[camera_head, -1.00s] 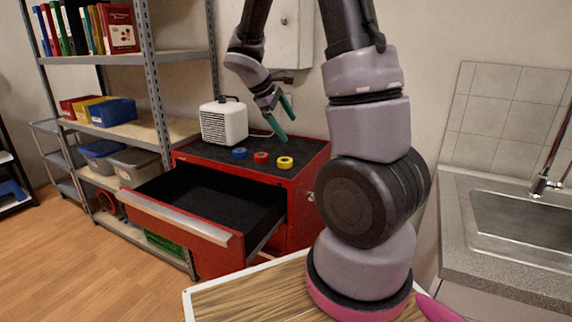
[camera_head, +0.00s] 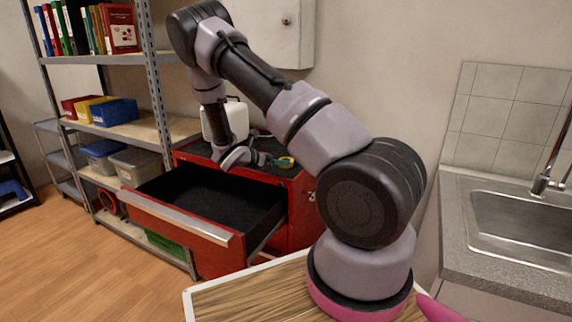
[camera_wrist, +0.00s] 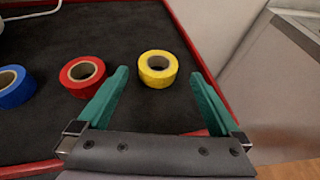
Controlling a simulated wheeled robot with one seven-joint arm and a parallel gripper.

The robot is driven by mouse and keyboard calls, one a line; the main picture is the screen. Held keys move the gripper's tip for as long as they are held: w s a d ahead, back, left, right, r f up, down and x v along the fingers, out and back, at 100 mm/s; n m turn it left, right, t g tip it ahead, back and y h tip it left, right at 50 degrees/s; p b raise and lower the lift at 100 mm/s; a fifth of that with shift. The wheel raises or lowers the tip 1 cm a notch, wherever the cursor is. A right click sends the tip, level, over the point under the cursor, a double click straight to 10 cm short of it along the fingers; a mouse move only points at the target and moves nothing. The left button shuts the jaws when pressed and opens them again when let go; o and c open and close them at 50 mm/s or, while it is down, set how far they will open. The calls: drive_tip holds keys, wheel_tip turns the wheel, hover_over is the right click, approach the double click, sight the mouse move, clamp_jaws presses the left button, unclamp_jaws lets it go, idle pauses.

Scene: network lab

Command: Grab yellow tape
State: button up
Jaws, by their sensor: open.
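The yellow tape (camera_wrist: 158,69) is a short roll lying flat on the black top of the red tool cabinet. In the wrist view it lies just beyond and between the green fingertips of my gripper (camera_wrist: 160,78), nearer the left one, with room on both sides. My gripper is open and empty. In the head view the yellow tape (camera_head: 284,163) shows just beside my gripper (camera_head: 270,160), which is low over the cabinet top and partly hidden by my arm. I cannot tell whether the fingers touch the cabinet top.
A red tape (camera_wrist: 82,77) lies close to the left finger, and a blue tape (camera_wrist: 14,87) lies farther left. A white box-shaped device (camera_head: 238,120) stands behind on the cabinet. The cabinet's drawer (camera_head: 180,222) is pulled open and empty. A sink (camera_head: 525,225) is at right.

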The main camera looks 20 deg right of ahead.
sight(289, 159)
drive_tip(key=x, duration=0.7)
drive_tip(key=shift+w+d, duration=0.15)
drive_tip(key=shift+w, duration=0.05)
drive_tip(key=shift+c, duration=0.3)
drive_tip(key=shift+r, duration=0.1)
drive_tip(key=c, duration=1.2)
